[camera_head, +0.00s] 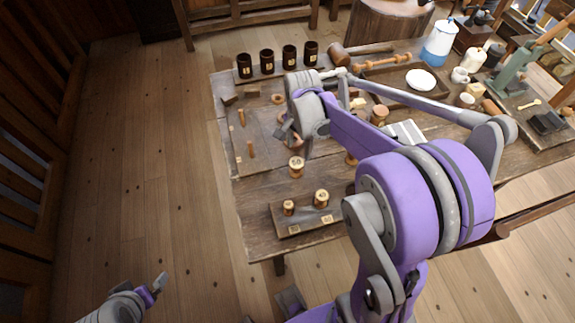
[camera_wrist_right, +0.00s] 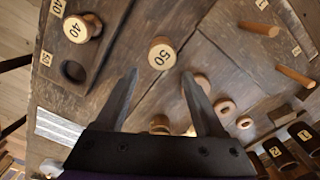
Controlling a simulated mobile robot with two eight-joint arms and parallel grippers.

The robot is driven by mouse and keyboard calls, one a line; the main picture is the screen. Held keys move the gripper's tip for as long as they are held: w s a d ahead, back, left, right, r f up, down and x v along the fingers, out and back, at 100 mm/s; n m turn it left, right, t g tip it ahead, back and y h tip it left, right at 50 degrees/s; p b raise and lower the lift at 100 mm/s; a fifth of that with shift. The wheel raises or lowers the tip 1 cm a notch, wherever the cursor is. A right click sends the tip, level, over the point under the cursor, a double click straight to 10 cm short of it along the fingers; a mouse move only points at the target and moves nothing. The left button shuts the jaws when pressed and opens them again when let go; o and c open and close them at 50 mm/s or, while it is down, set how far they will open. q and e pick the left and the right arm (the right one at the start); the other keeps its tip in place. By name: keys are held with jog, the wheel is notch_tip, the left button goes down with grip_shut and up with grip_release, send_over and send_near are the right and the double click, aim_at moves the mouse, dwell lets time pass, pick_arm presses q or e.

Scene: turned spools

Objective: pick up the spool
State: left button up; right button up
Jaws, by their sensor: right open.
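A pale wooden spool marked 50 (camera_head: 296,167) stands upright on the table, apart from the other spools. In the right wrist view the 50 spool (camera_wrist_right: 162,53) shows just beyond and between the fingertips. My right gripper (camera_head: 288,133) is above the table, behind the spool in the head view. In the wrist view my right gripper (camera_wrist_right: 160,75) is open, with nothing between its fingers. A spool marked 40 (camera_head: 321,198) and a smaller spool (camera_head: 288,207) stand in a wooden rack (camera_head: 308,221). My left gripper (camera_head: 158,285) is far off at lower left, over the floor; its opening is unclear.
The rack has an empty hole (camera_wrist_right: 73,70) beside the 40 spool. A board with upright pegs (camera_head: 250,149) lies left of my right gripper. Several dark cups (camera_head: 267,61) line the back edge. A mallet (camera_head: 338,56) and white plate (camera_head: 420,80) lie further right.

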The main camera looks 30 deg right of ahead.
aim_at(297, 162)
notch_tip(297, 162, down, 4)
jog(key=shift+f, duration=0.2)
notch_tip(297, 162, down, 5)
jog(key=shift+w+a+f, duration=0.1)
jog(key=shift+w, duration=0.05)
